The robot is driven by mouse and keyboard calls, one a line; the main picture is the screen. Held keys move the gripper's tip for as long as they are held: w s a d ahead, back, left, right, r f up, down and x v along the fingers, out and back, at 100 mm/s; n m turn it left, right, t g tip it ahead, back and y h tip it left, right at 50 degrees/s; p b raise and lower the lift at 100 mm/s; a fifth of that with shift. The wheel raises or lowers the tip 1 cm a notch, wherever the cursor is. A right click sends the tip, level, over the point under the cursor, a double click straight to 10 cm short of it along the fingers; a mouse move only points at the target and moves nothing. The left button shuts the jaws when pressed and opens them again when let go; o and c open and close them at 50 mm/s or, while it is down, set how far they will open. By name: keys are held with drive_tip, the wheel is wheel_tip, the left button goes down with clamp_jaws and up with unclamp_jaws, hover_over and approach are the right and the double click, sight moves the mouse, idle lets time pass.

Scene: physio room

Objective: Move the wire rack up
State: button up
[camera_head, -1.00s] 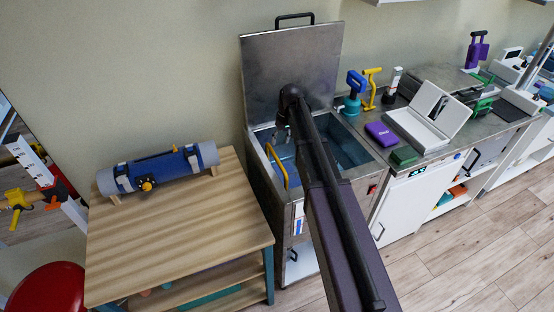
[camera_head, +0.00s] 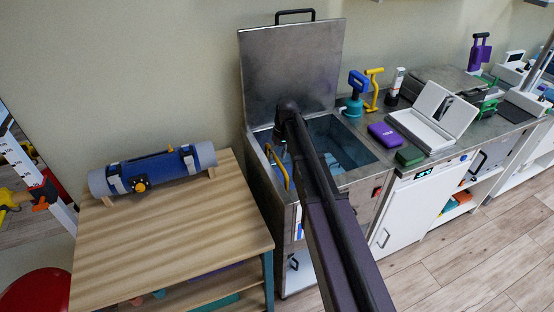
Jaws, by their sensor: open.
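The open metal tank (camera_head: 373,165) holds water, with its lid (camera_head: 292,68) raised against the wall. A yellow handle (camera_head: 283,173) stands at the tank's left side; it seems to belong to the wire rack. The rack's wires cannot be made out, and my arm covers part of the tank. Pale blue shapes show inside. My gripper (camera_head: 279,139) is at the end of my arm, over the left part of the tank, just above and near the yellow handle. It is open, small and mostly hidden by my arm; contact cannot be told.
A wooden table (camera_head: 165,235) with a blue roll (camera_head: 155,170) stands left. The counter right of the tank carries a purple box (camera_head: 384,134), a green box (camera_head: 409,155), a white case (camera_head: 425,125) and a blue pump bottle (camera_head: 354,100). A red stool (camera_head: 38,295) is front left.

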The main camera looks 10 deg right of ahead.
drive_tip(key=shift+f, duration=0.25)
clamp_jaws()
drive_tip(key=shift+r, duration=0.1)
wheel_tip(320, 180, up, 15)
drive_tip(key=p, duration=1.5)
drive_tip(key=shift+w, duration=0.15)
drive_tip(key=shift+r, duration=0.15)
unclamp_jaws()
drive_tip(key=shift+a, duration=0.1)
